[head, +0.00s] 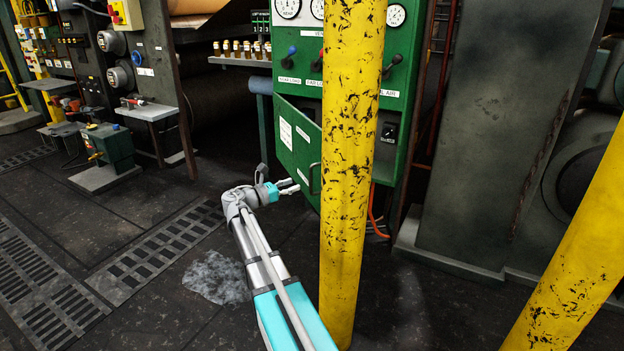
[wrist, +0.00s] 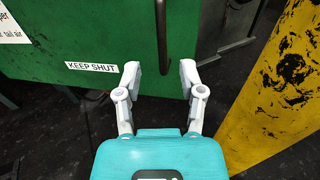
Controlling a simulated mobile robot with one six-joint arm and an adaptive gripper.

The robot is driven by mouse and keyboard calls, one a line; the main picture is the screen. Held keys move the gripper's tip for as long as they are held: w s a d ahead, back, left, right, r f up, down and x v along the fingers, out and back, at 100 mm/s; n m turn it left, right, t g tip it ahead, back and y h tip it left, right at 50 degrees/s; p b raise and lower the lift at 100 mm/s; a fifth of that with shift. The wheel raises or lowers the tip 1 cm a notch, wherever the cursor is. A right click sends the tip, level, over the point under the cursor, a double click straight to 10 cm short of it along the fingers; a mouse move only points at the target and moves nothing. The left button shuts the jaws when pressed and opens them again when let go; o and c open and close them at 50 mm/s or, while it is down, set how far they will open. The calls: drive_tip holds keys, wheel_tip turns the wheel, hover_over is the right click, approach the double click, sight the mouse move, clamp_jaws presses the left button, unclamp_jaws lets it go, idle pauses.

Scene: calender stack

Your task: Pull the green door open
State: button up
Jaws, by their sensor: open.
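The green door (head: 294,143) is the lower door of a green cabinet. It stands partly ajar, its right edge swung out from the cabinet, with a dark gap above it. Its dark bar handle (head: 314,178) is near the right edge, partly beside the yellow post. In the wrist view the door (wrist: 95,35) bears a "KEEP SHUT" label, and the upright handle (wrist: 162,35) ends between the fingertips in the picture. My gripper (head: 288,186) is open in front of the door; it also shows in the wrist view (wrist: 160,78). I cannot tell whether the fingers reach around the handle.
A scuffed yellow post (head: 347,150) stands close right of my arm and hides part of the cabinet. Another yellow post (head: 575,250) leans in at the right. A green box (head: 108,147) stands on the floor at left. The floor left of my arm is mostly clear.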

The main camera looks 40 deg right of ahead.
sight(311, 191)
drive_tip(key=shift+s+d, duration=0.15)
drive_tip(key=shift+d, duration=1.75)
drive_tip(key=shift+s+d, duration=0.15)
drive_tip(key=shift+d, duration=1.75)
drive_tip(key=shift+c, duration=0.2)
clamp_jaws()
